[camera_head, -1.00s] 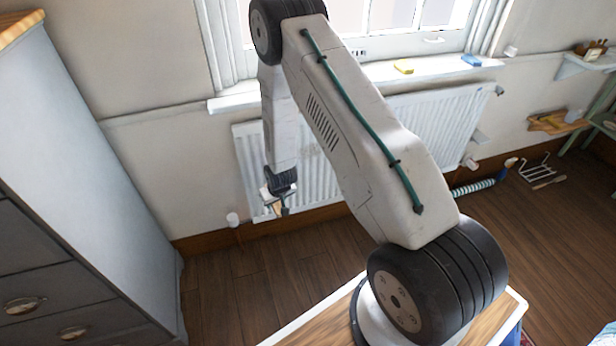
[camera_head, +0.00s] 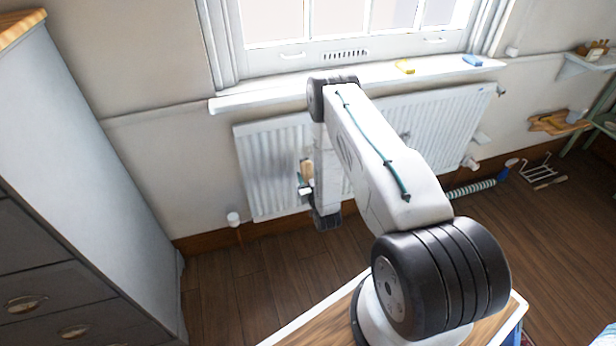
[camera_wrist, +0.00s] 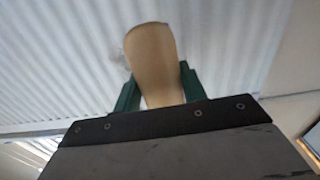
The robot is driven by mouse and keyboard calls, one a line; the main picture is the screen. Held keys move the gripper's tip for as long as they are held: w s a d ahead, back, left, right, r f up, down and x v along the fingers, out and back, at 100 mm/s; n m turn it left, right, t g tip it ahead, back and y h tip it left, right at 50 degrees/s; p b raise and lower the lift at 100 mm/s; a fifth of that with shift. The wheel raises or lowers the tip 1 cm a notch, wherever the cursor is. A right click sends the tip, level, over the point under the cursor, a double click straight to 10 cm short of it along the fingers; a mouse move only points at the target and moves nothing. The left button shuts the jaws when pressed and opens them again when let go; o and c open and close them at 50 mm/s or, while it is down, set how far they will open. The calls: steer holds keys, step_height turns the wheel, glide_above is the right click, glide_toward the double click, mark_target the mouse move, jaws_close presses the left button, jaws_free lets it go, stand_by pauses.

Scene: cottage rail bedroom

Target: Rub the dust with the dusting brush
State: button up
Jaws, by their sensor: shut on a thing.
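My gripper (camera_wrist: 158,82) is shut on the tan wooden handle of the dusting brush (camera_wrist: 152,50), with one green finger on each side. The bristles cannot be made out. In the head view my gripper (camera_head: 301,182) and the brush (camera_head: 307,169) are small, just in front of the white radiator (camera_head: 262,185) under the window. Whether the brush touches it I cannot tell. A faint grey smudge, seemingly the dust (camera_head: 284,163), shows on the radiator just left of the brush. A grey patch also shows beside the handle in the wrist view (camera_wrist: 117,57).
The window sill (camera_head: 250,98) juts out above the radiator and holds a yellow sponge (camera_head: 405,66) and a blue one (camera_head: 472,60). A tall grey cabinet (camera_head: 85,165) stands at the left. A wire rack (camera_head: 538,172) lies on the floor at right.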

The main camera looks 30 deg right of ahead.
mark_target(307, 152)
steer(key=shift+x, duration=2.95)
steer(key=shift+x, duration=1.05)
steer(key=shift+d, duration=0.15)
steer(key=shift+s+d, duration=1.5)
steer(key=shift+d, duration=3.4)
steer(key=shift+w+a+r, duration=0.3)
steer(key=shift+a, duration=0.85)
steer(key=shift+w+a+r, duration=0.3)
steer(key=shift+w+a, duration=0.05)
steer(key=shift+a, duration=0.8)
steer(key=shift+w+a+r, duration=0.25)
steer(key=shift+w+a, duration=0.05)
steer(key=shift+a, duration=0.85)
